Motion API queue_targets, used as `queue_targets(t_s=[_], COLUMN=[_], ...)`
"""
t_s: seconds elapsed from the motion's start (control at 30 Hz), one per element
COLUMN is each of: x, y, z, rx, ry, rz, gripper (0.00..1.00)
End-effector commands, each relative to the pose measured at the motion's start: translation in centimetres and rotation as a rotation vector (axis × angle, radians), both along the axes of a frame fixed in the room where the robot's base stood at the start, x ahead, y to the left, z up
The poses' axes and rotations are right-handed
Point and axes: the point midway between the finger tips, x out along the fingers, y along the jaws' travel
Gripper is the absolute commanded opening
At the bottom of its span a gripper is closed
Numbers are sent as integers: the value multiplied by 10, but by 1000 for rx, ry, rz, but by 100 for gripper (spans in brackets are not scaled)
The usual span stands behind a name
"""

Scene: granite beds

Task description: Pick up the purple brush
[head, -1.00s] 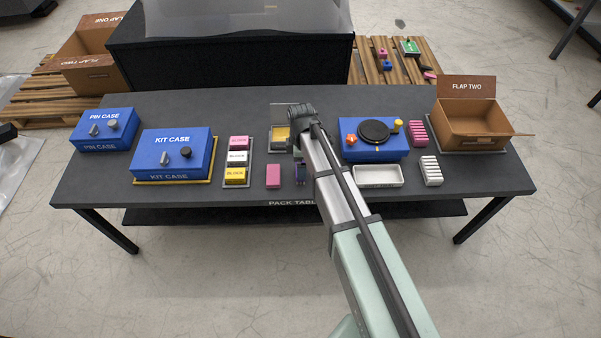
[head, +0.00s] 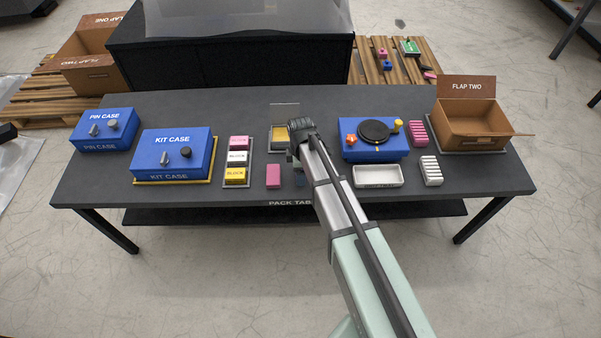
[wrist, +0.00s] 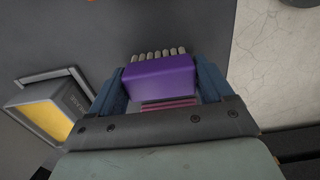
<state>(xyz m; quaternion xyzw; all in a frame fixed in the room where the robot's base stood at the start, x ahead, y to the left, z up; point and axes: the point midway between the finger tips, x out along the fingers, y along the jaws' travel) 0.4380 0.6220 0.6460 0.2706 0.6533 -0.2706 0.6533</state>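The purple brush (wrist: 160,76) lies between the two blue fingers of my gripper (wrist: 160,84) in the wrist view, with a row of pale bristle tufts along its far edge. One finger is close along each side of it. I cannot tell whether they press on it. In the head view my gripper (head: 301,178) is low over the front middle of the pack table (head: 230,108), right of a pink block (head: 273,176). There the gripper hides most or all of the brush.
A yellow-bottomed open box (head: 281,136) stands just behind my gripper; it also shows at left in the wrist view (wrist: 50,118). Labelled blocks (head: 237,158) sit to the left. A white tray (head: 378,176) and a blue turntable unit (head: 375,152) stand to the right.

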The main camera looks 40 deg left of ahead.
Motion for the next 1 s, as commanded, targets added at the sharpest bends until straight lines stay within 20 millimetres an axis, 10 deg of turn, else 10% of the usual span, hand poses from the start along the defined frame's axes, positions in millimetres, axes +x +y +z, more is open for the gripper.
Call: queue_targets(t_s=[0.33,0.67,1.0], x=[0,0,0], y=[0,0,0], z=[0,7,56], rx=[0,1,3], ry=[0,-1,-1], rz=[0,0,0], gripper=[48,48,48])
